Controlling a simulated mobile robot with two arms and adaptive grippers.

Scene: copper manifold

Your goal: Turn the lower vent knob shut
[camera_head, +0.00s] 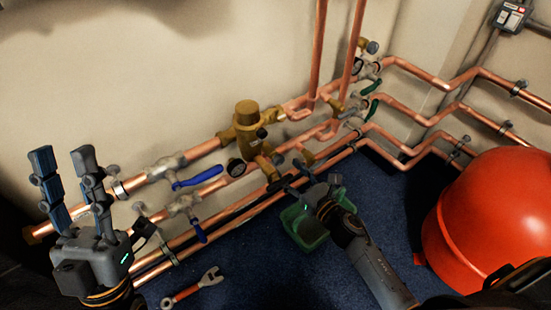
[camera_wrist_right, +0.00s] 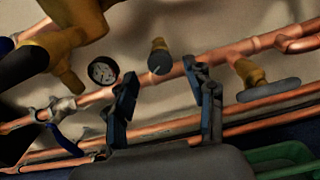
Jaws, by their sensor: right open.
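A brass stub with a dark round knob (camera_wrist_right: 160,60) shows in the right wrist view, just right of a round gauge; I take it for the lower vent knob. My right gripper (camera_wrist_right: 160,84) is open, with one finger on either side below the knob and nothing held. In the head view the right gripper (camera_head: 287,176) is at the lower pipes, below the brass valve body (camera_head: 247,125). I cannot tell whether a finger touches the knob. My left gripper (camera_head: 62,158) is open and empty at the far left, in front of the pipe end.
Copper pipes run along the wall. The gauge (camera_head: 236,166), blue lever handles (camera_head: 198,178) and another brass stub with a grey handle (camera_wrist_right: 268,91) stand close by. A green tray (camera_head: 303,232), a wrench (camera_head: 194,288) and a red rounded object (camera_head: 490,215) are on the blue floor.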

